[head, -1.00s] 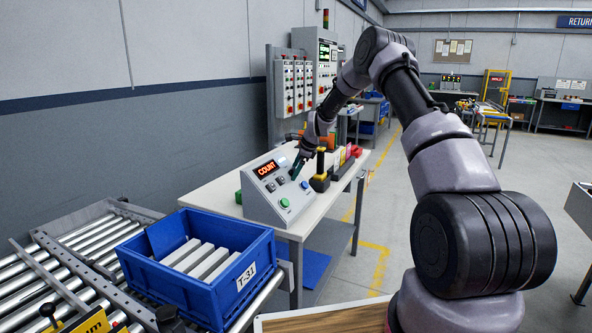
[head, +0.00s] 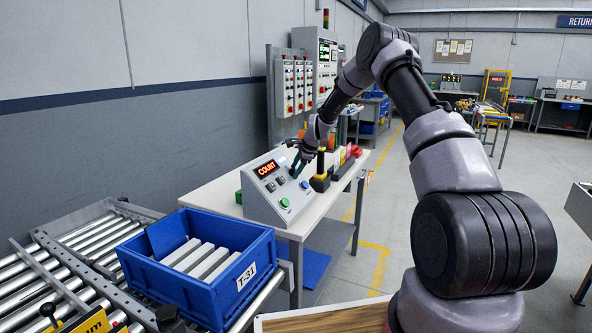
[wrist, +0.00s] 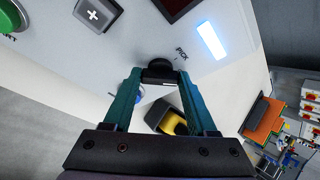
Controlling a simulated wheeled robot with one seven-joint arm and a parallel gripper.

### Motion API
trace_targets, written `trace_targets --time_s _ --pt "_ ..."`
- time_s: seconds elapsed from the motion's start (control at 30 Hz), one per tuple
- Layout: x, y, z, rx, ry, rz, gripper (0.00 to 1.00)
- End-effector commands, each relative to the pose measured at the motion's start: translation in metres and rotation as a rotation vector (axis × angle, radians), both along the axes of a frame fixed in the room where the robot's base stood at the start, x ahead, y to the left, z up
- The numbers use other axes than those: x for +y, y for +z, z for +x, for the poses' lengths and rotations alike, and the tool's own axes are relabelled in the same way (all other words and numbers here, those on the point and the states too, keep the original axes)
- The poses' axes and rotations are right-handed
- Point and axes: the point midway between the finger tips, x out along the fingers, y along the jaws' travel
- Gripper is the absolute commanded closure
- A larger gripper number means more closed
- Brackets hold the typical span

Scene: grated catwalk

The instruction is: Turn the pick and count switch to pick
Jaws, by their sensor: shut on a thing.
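The switch knob (wrist: 160,72) is a small black knob on the sloped face of a light grey control box (head: 263,207). The word PICK is printed beside the knob in the wrist view. In the head view the box's display (head: 267,168) reads COUNT in orange. My gripper (wrist: 158,77) has its teal fingers on either side of the knob and is shut on it. In the head view my gripper (head: 297,165) is at the upper right of the box face, and the knob is hidden there. The knob's exact pointing direction is unclear.
The box has a green button (head: 285,202), a blue button (head: 304,185) and small grey buttons. A lit white bar (wrist: 212,40) is near the knob. A yellow-and-black tool (head: 320,180) stands close right of the box. A blue bin (head: 185,285) sits on the roller conveyor.

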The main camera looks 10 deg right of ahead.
Motion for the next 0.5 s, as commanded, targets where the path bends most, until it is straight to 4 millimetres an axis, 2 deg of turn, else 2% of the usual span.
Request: trace_targets --time_s 0.5 --pt "-0.003 -0.003 -0.0031 -0.272 0.335 -0.198 0.98"
